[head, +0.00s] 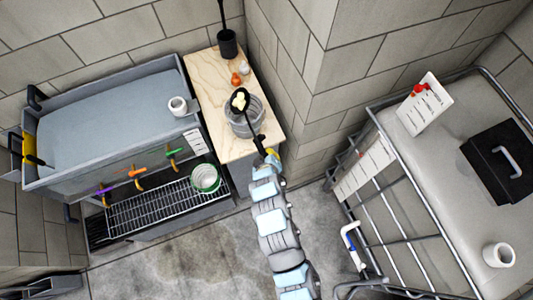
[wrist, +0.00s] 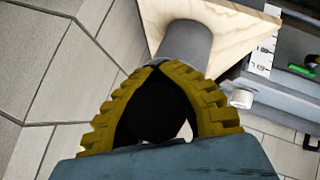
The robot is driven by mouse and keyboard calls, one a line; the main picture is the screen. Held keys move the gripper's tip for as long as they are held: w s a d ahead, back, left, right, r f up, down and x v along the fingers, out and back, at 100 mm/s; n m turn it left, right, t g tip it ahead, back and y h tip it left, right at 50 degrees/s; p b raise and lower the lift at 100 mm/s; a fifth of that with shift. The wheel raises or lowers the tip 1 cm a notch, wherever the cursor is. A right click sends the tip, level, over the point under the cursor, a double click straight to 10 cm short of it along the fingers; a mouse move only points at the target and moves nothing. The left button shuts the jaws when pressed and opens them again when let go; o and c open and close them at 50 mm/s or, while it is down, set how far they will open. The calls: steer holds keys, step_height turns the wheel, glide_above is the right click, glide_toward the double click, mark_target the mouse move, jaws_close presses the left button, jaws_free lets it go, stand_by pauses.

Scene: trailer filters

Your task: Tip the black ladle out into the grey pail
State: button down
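The black ladle (head: 250,126) is held at its handle end by my gripper (head: 270,155), and its bowl is over the far part of the grey pail (head: 256,106). A pale yellow lump shows at the bowl. I cannot tell how far the bowl is tilted. The pail stands upright on the wooden top; its inside is mostly hidden by the ladle. In the wrist view my gripper's yellow fingers (wrist: 160,100) close around a black shape, the ladle, with the pail (wrist: 187,42) just beyond.
The wooden top (head: 212,88) also holds an orange item (head: 236,79), a small pale item (head: 244,67) and a black holder (head: 227,44). A block wall (head: 283,85) rises close on the right. A grey tank (head: 110,105) with a white cup (head: 178,106) stands left.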

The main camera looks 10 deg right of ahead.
steer(key=shift+d+n+t+h+b, duration=0.1)
steer(key=shift+n+t+h+b, duration=0.5)
steer(key=shift+h+b, duration=0.5)
steer(key=shift+d+n+t+h+b, duration=0.1)
steer(key=shift+n+t+h+b, duration=1)
steer(key=shift+b, duration=4.5)
steer(key=shift+w+d+r+n+t+h+b, duration=0.15)
steer(key=shift+n+t+h+b, duration=0.55)
steer(key=shift+b, duration=1.7)
steer(key=shift+s+a+r+n+t+h+b, duration=0.1)
steer(key=shift+n+t+h+b, duration=0.2)
steer(key=shift+n+h+b, duration=1.4)
steer(key=shift+r+m+y+b, duration=0.15)
steer(key=shift+m+y+b, duration=0.4)
steer(key=shift+b, duration=0.25)
steer(key=shift+r, duration=0.1)
